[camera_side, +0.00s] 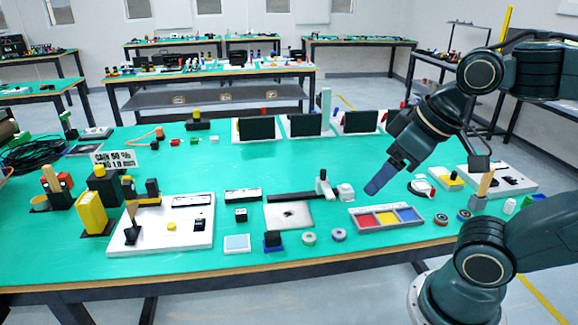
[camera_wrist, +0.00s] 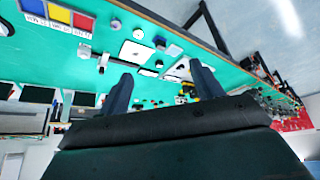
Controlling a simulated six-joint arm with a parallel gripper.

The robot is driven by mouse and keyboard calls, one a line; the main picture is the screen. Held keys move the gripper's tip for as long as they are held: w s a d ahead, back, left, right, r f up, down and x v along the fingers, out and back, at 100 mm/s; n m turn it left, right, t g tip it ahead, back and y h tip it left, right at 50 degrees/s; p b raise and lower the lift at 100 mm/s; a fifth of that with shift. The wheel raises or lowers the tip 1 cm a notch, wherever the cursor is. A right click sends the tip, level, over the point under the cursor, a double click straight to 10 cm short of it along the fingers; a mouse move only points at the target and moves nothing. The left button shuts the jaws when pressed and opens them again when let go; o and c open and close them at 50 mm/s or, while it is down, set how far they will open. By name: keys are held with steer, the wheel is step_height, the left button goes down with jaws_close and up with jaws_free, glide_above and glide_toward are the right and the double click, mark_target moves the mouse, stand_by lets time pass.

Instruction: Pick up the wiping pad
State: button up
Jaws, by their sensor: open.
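A small blue pad with a black block-like grip (camera_side: 273,240), which looks like the wiping pad, lies near the table's front edge. It seems to be the small dark block in the wrist view (camera_wrist: 159,42). My gripper (camera_side: 375,187) hangs above the table, right of and higher than the pad, well apart from it, pointing down and left. In the wrist view its two fingers (camera_wrist: 162,82) are spread with nothing held between them. A smudged silver plate (camera_side: 289,215) lies just behind the pad.
A light blue square tile (camera_side: 237,243) lies left of the pad, and two small rolls (camera_side: 309,238) (camera_side: 339,234) lie right of it. A grey tray with red, yellow and blue compartments (camera_side: 351,223) lies farther right. A white board with a lever (camera_side: 155,240) stands left.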

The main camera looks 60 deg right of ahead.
steer(key=shift+w, duration=0.15)
steer(key=m+g, duration=0.6)
steer(key=m, duration=0.3)
glide_above(273, 234)
step_height(273, 234, down, 16)
steer(key=shift+f, duration=0.1)
steer(key=shift+f, duration=4.2)
